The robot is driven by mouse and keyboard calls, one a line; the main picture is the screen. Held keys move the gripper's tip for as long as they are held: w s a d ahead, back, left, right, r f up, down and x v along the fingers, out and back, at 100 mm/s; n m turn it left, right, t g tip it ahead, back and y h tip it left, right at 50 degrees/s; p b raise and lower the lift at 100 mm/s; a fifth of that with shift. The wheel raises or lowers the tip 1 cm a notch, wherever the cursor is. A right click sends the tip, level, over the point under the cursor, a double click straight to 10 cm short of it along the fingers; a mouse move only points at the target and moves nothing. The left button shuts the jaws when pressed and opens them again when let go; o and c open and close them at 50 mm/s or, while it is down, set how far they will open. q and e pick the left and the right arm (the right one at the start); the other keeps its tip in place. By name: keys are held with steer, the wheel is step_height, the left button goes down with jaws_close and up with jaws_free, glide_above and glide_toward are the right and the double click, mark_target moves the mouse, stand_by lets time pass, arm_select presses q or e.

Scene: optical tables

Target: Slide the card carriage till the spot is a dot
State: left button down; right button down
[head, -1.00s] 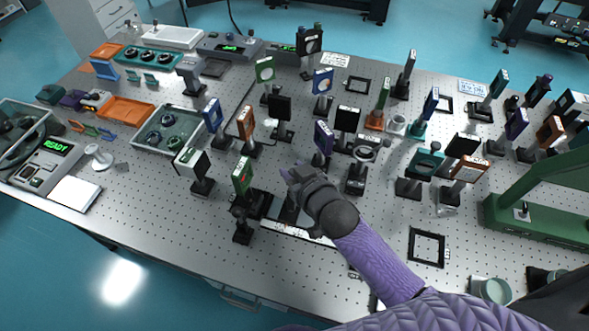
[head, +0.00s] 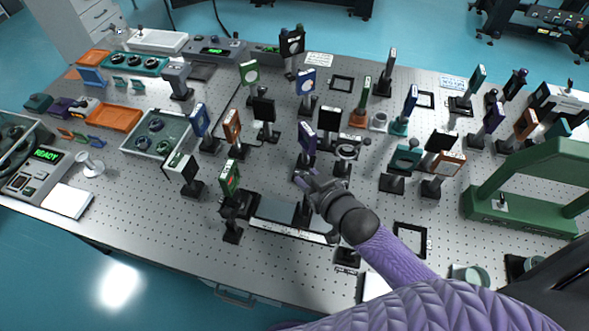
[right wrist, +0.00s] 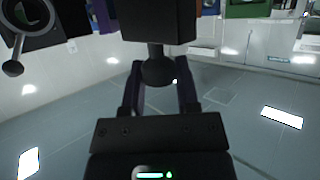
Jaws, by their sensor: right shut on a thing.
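A pale rail (head: 285,229) lies near the front edge of the table. A dark carriage post (head: 303,214) stands towards its right end, partly hidden by my right gripper (head: 312,184). In the right wrist view a round black knob (right wrist: 158,71) under a black block (right wrist: 158,22) sits between the purple fingers of my right gripper (right wrist: 160,80), which is shut on it. A green-framed card (head: 230,178) stands at the rail's left end. I cannot make out the carriage's card face or a light spot. My left gripper is out of view.
A purple-framed optic (head: 307,141) stands close behind my gripper. Several other mounted optics crowd the table behind. A black-and-white box (head: 181,168) stands to the left, and a green bridge-shaped frame (head: 530,190) to the right.

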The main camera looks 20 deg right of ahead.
steer(key=shift+s+d, duration=0.2)
steer(key=shift+d, duration=0.05)
steer(key=shift+w+a, duration=0.2)
steer(key=shift+a, duration=0.05)
steer(key=shift+c, duration=1.8)
jaws_free()
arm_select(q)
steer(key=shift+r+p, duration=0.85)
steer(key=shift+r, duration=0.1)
arm_select(e)
steer(key=v, duration=1)
steer(key=shift+f, duration=0.1)
